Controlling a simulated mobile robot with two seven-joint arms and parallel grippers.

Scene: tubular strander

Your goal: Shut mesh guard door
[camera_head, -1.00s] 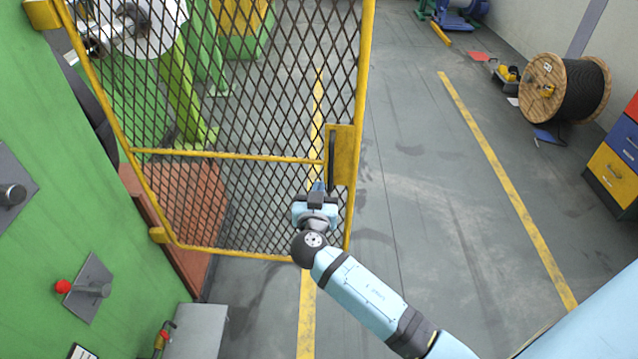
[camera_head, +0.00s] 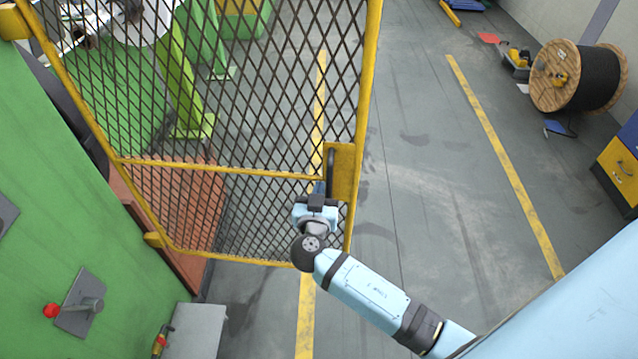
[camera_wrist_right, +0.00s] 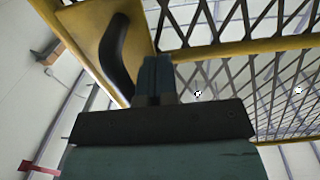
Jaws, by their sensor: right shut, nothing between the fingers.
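The mesh guard door (camera_head: 230,120) has a yellow frame and dark diamond mesh. It stands swung out from the green machine on its left, hinged at the machine side. A yellow plate (camera_head: 343,172) with a dark handle (camera_head: 330,168) sits on its free edge. My right gripper (camera_head: 319,188) is at the lower end of the handle, on the near side of the door. In the right wrist view its closed fingers (camera_wrist_right: 155,75) point up beside the curved black handle (camera_wrist_right: 115,52), with no part of the handle between them. My left gripper is not in view.
The green machine wall (camera_head: 60,200) with a red-knobbed lever (camera_head: 52,311) is at left. A grey box (camera_head: 195,330) stands below the door. Open floor with yellow lines lies to the right. A cable reel (camera_head: 578,77) and a drawer cabinet (camera_head: 622,165) stand far right.

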